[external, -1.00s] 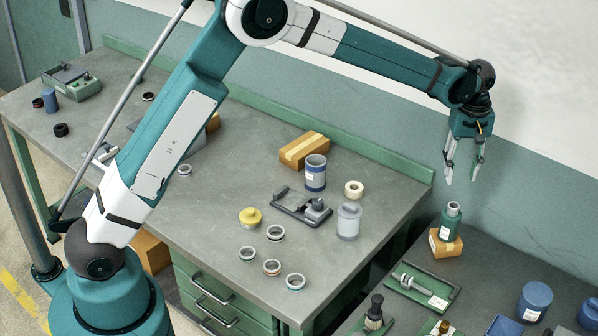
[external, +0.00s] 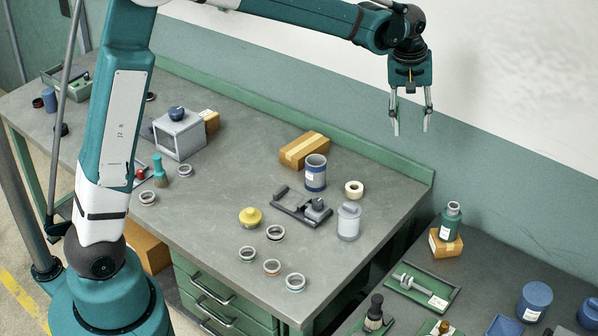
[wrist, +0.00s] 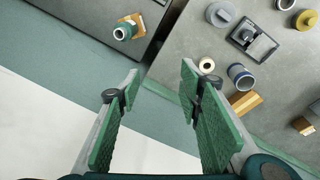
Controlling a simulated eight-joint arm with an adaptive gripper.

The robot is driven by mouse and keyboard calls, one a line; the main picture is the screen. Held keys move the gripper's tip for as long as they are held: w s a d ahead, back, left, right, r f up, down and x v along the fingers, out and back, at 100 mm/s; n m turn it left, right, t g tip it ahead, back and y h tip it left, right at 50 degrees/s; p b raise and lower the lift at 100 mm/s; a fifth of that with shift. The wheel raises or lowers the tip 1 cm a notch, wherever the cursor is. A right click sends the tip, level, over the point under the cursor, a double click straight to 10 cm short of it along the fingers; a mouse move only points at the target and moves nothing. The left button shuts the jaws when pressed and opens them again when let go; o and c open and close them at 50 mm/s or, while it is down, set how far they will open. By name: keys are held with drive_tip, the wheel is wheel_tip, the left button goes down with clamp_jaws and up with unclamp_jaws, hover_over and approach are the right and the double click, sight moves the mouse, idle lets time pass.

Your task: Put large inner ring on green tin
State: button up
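My gripper (external: 411,126) is open and empty, high above the back right of the grey bench. In the wrist view my gripper (wrist: 150,88) shows its two fingers wide apart with nothing between them. Several small metal rings stand on the bench: a front group with a dark-banded ring (external: 275,232), a plain ring (external: 247,254), a reddish-banded ring (external: 271,267) and a blue-banded ring (external: 295,282). I cannot tell which is the large inner ring. A green bottle-like container (external: 451,222), perhaps the green tin, stands on a small cardboard box (external: 447,243) at right.
A blue-grey tin (external: 316,173), cream tape roll (external: 354,188), grey lidded jar (external: 349,221), dark fixture (external: 301,208) and yellow-lidded pot (external: 250,217) stand mid-bench. A cardboard box (external: 304,150) lies behind. A gap separates the bench from the right-hand table.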

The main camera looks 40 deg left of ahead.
drive_tip(key=s+a+r+m+t, duration=0.1)
drive_tip(key=s+a+r, duration=0.3)
drive_tip(key=s+a, duration=0.5)
drive_tip(key=s+a+r+m+t, duration=0.2)
drive_tip(key=s+a+r, duration=0.3)
drive_tip(key=s+a, duration=0.4)
drive_tip(key=s+a+f+m+t, duration=0.1)
drive_tip(key=s+a+f, duration=0.1)
drive_tip(key=s, duration=0.5)
drive_tip(key=s+a+f, duration=0.2)
drive_tip(key=s+a, duration=0.3)
drive_tip(key=s, duration=0.1)
drive_tip(key=s+a+f+m+t, duration=0.1)
drive_tip(key=s+a+f, duration=0.1)
drive_tip(key=s+a, duration=0.2)
drive_tip(key=s, duration=0.3)
drive_tip(key=shift+s+a+m+t+y, duration=0.2)
drive_tip(key=shift+s+m+t+y, duration=0.1)
